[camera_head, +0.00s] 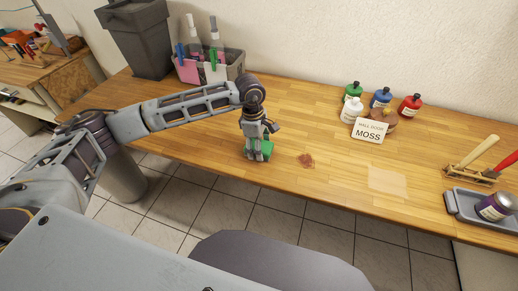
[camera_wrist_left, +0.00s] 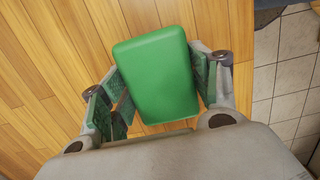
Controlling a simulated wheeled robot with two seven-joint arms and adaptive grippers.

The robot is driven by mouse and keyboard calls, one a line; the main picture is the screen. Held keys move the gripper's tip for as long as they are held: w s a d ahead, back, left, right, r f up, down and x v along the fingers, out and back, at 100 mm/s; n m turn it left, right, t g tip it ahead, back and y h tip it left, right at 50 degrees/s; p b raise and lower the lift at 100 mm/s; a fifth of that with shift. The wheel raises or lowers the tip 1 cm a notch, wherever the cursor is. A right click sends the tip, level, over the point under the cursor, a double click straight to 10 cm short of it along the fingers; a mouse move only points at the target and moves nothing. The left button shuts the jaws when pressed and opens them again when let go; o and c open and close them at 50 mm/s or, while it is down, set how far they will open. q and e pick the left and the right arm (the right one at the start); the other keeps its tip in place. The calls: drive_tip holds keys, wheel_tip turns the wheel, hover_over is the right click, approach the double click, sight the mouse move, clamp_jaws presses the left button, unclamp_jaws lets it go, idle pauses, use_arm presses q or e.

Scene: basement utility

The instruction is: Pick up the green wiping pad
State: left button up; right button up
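The green wiping pad (camera_wrist_left: 157,75) fills the middle of the left wrist view, a block with rounded corners. My left gripper (camera_head: 257,155) points down at the pad. In the left wrist view the fingers of my left gripper (camera_wrist_left: 160,85) stand on either side of the pad, apart, with a narrow gap on the left side. The right finger is very close to the pad or touching it. My right gripper is not in view.
A reddish-brown stain (camera_head: 306,160) lies right of the pad on the wooden table (camera_head: 325,195). Several bottles and a MOSS sign (camera_head: 369,130) stand further right. A tray (camera_head: 465,205) is at far right.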

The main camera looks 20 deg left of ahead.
use_arm(q)
drive_tip(key=c, duration=0.4)
drive_tip(key=shift+r, duration=0.15)
drive_tip(key=shift+c, duration=0.2)
drive_tip(key=shift+r+p, duration=0.2)
drive_tip(key=shift+p, duration=0.35)
wheel_tip(320, 180, up, 8)
drive_tip(key=shift+r+b, duration=0.15)
drive_tip(key=shift+b, duration=0.75)
drive_tip(key=shift+r, duration=0.75)
drive_tip(key=o, duration=0.4)
drive_tip(key=shift+c, duration=1.3)
